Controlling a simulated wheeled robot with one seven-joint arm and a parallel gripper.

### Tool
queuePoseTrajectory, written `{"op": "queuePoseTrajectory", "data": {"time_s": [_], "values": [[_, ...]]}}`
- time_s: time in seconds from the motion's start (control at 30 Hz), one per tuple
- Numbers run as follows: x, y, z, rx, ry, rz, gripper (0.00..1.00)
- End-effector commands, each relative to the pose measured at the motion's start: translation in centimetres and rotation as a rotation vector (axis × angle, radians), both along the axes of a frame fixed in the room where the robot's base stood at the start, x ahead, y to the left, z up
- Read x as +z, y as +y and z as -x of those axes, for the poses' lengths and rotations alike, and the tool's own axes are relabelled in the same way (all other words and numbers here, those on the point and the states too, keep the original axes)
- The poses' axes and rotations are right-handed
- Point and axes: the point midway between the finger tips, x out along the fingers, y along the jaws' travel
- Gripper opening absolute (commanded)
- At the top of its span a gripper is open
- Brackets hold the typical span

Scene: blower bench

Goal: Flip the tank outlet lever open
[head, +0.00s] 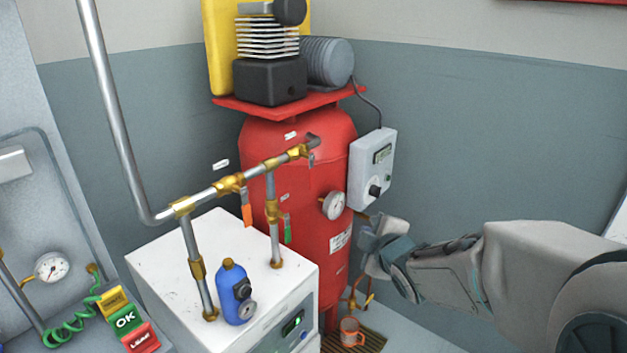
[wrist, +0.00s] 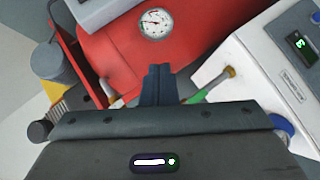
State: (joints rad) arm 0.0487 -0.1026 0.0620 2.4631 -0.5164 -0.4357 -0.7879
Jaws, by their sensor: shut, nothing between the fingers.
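The red tank (head: 290,190) stands behind the white box. A brass valve (head: 298,152) sits on the pipe where it meets the tank, with a small grey lever (head: 311,159) hanging down beside it. An orange lever (head: 247,214) and a green lever (head: 287,229) hang from other valves on the pipes. My gripper (head: 368,243) is shut and empty, right of the tank and below its gauge, apart from the levers. In the wrist view my gripper's closed fingers (wrist: 159,70) overlap the red tank (wrist: 200,45); a green lever (wrist: 196,97) shows to their right. The tank valve is not clear there.
A grey control box (head: 372,170) and a pressure gauge (head: 333,205) are on the tank's right side. The white box (head: 170,255) carries the pipes and a blue bottle-shaped unit (head: 232,290). An orange cup-like object (head: 351,332) stands low by the tank.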

Motion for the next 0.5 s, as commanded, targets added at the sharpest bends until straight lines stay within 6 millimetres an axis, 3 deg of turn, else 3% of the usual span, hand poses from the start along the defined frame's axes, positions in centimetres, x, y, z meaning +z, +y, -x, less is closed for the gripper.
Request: {"op": "queuePoseTrajectory", "data": {"time_s": [0.1, 0.23, 0.5], "values": [[1.5, 3.0, -1.0, 0.189, -0.175, 0.082, 0.00], [3.0, 5.8, -1.0, 0.348, -0.344, 0.140, 0.00], [4.5, 8.4, -0.2, 0.489, -0.519, 0.178, 0.00]]}}
